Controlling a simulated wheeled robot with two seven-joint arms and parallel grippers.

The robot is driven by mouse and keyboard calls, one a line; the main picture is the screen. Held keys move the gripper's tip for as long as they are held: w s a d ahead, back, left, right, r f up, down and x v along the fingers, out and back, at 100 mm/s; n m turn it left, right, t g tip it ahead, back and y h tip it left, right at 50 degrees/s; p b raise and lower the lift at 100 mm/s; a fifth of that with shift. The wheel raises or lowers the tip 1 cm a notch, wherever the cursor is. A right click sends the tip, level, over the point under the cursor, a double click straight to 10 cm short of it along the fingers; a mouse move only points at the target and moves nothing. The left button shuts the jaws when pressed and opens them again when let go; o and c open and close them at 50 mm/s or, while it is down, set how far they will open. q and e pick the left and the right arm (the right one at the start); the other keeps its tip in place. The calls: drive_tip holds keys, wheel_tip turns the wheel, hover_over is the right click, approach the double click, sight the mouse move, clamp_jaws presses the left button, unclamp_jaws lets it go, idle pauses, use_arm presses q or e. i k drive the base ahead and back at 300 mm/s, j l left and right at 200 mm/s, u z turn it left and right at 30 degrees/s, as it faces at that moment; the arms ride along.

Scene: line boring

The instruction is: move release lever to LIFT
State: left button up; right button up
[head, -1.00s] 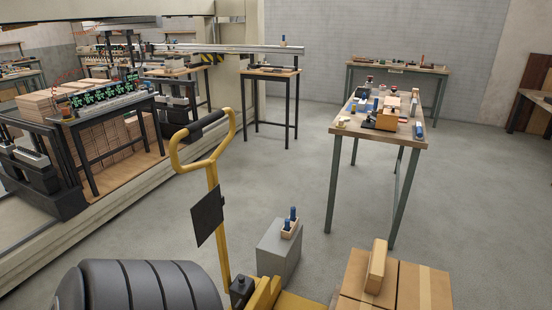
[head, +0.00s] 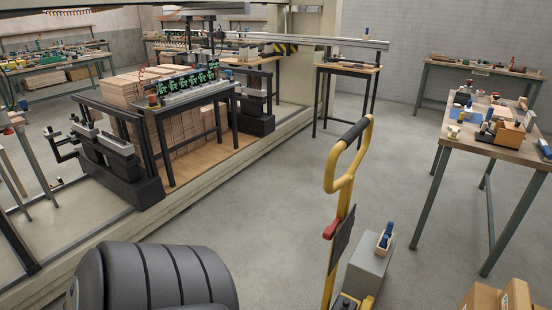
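A yellow pallet-truck handle (head: 340,187) stands upright right of centre in the head view, with a dark grip across its top loop. A small red lever (head: 332,228) sticks out to the left of its shaft, below the loop. A dark plate (head: 341,243) on the shaft is seen nearly edge-on. I cannot read any LIFT marking. Neither of my grippers shows in the head view, and nothing is touching the handle or lever.
A grey block (head: 368,270) carrying blue-handled items stands right of the handle. Cardboard boxes (head: 499,296) sit at the lower right. A workbench (head: 498,148) stands further right. A machine platform (head: 130,225) with black stands fills the left. Floor between is clear.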

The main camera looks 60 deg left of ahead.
sight(329, 233)
drive_tip(key=k+j, duration=0.1)
drive_tip(key=j, duration=0.3)
drive_tip(key=k+j+u, duration=0.1)
drive_tip(key=j, duration=0.35)
drive_tip(key=k+j+u, duration=0.1)
drive_tip(key=j, duration=0.3)
drive_tip(key=k+j, duration=0.15)
drive_tip(key=j, duration=0.3)
drive_tip(key=k+j+u, duration=0.1)
drive_tip(key=j, duration=0.35)
